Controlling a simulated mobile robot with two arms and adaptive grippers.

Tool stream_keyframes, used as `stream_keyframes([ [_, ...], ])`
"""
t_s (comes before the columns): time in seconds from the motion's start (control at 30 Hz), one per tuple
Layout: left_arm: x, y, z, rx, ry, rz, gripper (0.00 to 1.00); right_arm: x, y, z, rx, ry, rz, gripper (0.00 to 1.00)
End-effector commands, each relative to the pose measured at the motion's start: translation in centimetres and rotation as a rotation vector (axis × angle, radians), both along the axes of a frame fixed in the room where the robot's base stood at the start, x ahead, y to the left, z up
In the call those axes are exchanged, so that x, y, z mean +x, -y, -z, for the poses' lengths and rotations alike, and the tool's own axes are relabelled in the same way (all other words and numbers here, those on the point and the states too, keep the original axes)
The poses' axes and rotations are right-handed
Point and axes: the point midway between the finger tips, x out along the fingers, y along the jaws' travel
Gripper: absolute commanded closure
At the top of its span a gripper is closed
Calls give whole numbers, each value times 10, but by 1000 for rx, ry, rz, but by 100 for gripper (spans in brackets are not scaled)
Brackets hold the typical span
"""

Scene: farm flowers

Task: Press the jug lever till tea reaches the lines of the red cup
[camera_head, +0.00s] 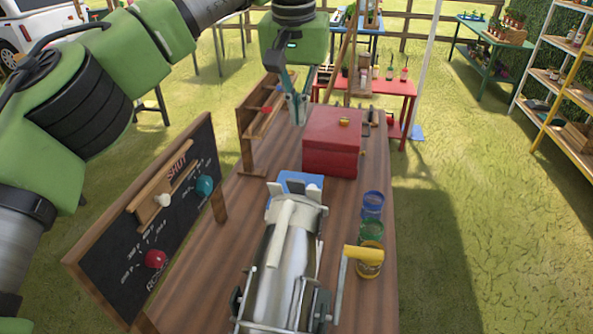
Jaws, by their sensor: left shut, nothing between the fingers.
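A large silver cylindrical vessel (297,262), which looks like the jug, stands on the wooden table with a pale bar along its top. A yellow handle (363,253) on a thin grey rod is at its right side; I cannot tell which part is the lever. Blue (372,204), green (371,230) and yellow (370,268) cups stand in a row on its right. I cannot make out a red cup or its lines. My left gripper (299,112) is shut and empty, above the table's far part, left of the red box and beyond the vessel.
A red box (331,142) sits on the wooden table (258,210) beyond the vessel. A chalkboard (150,225) with coloured knobs stands along the left edge, and a wooden rack (262,110) behind it. Open grass lies to the right.

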Motion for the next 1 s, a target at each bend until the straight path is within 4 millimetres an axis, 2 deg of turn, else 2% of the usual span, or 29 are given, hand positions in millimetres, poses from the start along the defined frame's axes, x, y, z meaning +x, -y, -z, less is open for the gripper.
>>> stream_keyframes([
  [0.33,0,0,0,-1,0,0,100,1,0,0,0,1,0,42],
  [0.47,1,0,8,-1,-1,1,100,1,0,0,0,1,0,42],
  [0.67,7,1,40,1,-4,0,100,2,0,-3,0,3,0,42],
  [0.93,17,4,98,-1,-5,0,100,4,0,-15,0,4,0,42],
  [1.0,12,3,101,-2,1,3,100,4,0,-16,0,4,0,42],
])
